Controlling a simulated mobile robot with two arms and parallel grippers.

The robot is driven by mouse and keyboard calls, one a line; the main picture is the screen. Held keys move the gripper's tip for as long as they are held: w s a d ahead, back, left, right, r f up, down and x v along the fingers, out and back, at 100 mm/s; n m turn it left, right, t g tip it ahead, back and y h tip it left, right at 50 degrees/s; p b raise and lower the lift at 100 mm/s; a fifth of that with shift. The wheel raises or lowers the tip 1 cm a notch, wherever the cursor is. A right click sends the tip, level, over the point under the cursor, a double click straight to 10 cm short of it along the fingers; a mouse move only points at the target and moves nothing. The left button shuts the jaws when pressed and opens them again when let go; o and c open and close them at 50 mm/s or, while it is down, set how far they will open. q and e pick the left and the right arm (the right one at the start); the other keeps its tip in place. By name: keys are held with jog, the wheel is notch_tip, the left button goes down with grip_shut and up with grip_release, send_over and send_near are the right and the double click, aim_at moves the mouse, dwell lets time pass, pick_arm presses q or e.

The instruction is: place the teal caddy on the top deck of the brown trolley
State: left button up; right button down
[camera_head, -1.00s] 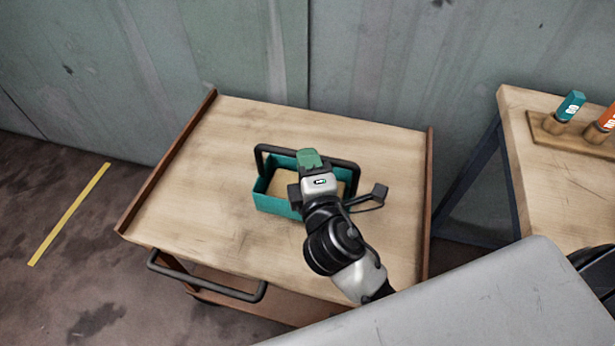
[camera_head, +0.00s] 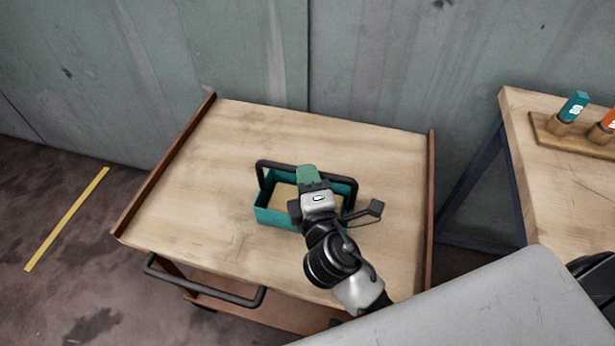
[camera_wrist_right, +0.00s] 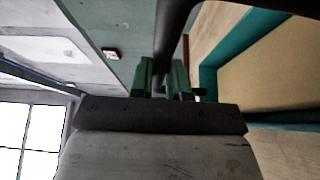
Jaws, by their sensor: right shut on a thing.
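The teal caddy (camera_head: 273,214), an open box with a black handle, is at the middle of the top deck (camera_head: 200,215) of the brown trolley (camera_head: 428,200). I cannot tell whether its base touches the deck. My right gripper (camera_head: 307,176) is shut on the caddy's black handle and hides part of the box. In the right wrist view my green fingers (camera_wrist_right: 165,78) are on either side of the handle (camera_wrist_right: 172,40), with the caddy's teal wall (camera_wrist_right: 225,48) to the right. My left gripper is not in view.
A wooden bench (camera_head: 515,115) stands at the right, with a rack (camera_head: 575,140) of teal and orange-handled tools. The trolley has raised brown side edges and a black push bar (camera_head: 205,292) at the front left. The deck around the caddy is clear.

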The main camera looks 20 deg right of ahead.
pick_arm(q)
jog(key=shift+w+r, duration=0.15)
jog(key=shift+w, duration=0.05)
pick_arm(e)
jog(key=c, duration=1.1)
grip_release()
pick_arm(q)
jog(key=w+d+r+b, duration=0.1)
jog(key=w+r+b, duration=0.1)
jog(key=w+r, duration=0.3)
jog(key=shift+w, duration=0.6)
pick_arm(e)
jog(key=s+a, duration=0.1)
jog(key=s, duration=1.1)
